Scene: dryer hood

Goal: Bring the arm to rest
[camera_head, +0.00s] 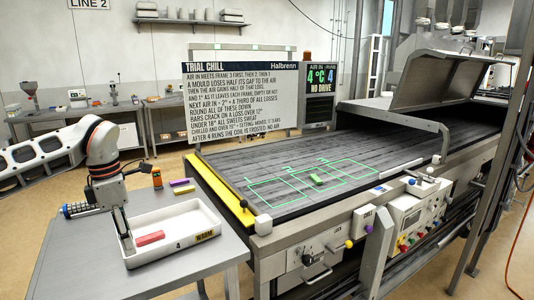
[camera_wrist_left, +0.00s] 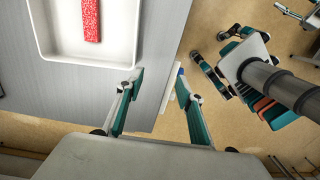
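My left gripper (camera_head: 126,240) hangs pointing down by the left end of the white tray in the head view. In the left wrist view the gripper (camera_wrist_left: 160,80) has its two teal-padded fingers apart with nothing between them. The table edge and floor show past the fingers. The white tray (camera_head: 200,222), marked "4" and "WARM", holds a red bar (camera_head: 150,238). The tray (camera_wrist_left: 125,55) and the speckled red bar (camera_wrist_left: 91,20) show at upper left in the wrist view. The exact gap between gripper and tray is hard to tell. My right gripper is not in view.
The grey table (camera_head: 190,270) carries an orange handheld device (camera_head: 157,178) and purple and yellow pieces (camera_head: 182,186) behind the tray.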

